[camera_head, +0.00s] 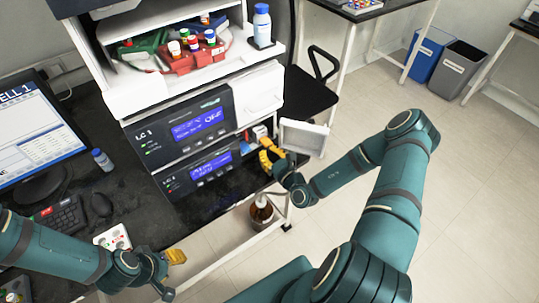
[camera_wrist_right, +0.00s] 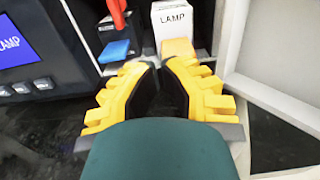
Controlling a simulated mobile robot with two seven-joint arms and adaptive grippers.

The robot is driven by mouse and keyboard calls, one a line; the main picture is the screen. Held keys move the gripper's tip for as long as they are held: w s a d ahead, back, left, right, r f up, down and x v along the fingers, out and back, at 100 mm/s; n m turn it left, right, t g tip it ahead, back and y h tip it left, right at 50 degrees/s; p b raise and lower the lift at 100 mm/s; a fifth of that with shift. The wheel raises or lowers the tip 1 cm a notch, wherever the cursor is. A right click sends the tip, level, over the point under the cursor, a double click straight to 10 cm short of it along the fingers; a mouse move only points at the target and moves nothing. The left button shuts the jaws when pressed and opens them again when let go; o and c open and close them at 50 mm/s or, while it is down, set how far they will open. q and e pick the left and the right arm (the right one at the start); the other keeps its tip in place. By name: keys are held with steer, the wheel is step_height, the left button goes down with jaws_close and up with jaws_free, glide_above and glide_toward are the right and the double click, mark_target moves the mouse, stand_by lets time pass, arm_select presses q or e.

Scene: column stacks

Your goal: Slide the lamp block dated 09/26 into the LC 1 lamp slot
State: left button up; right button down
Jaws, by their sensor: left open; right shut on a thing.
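My right gripper (camera_head: 270,152) is at the open bay on the right side of the lower instrument. In the right wrist view its yellow fingers (camera_wrist_right: 160,68) are closed together at the front end of a white block marked LAMP (camera_wrist_right: 173,24). A yellow tab (camera_wrist_right: 178,47) at the block's lower front is at the fingertips. The block stands upright in the bay; its depth in the slot and any date are not readable. The lower instrument (camera_head: 205,172) has a lit blue display. My left gripper (camera_head: 175,258) is open and empty, low at the left.
A white door (camera_head: 303,138) stands open just right of my right gripper. Beside the block are a blue tab (camera_wrist_right: 115,50) and a red part (camera_wrist_right: 117,14). A brown bottle (camera_head: 261,209) stands below. A white sample tray (camera_head: 113,238) is near my left gripper.

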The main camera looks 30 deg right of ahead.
mark_target(259, 134)
steer(key=shift+w+a+p, duration=0.1)
steer(key=shift+w+p, duration=0.5)
steer(key=shift+w, duration=0.85)
arm_select(q)
steer(key=shift+w+r, duration=0.15)
steer(key=shift+r, duration=0.4)
steer(key=shift+a, duration=0.1)
arm_select(e)
steer(key=shift+s, duration=0.1)
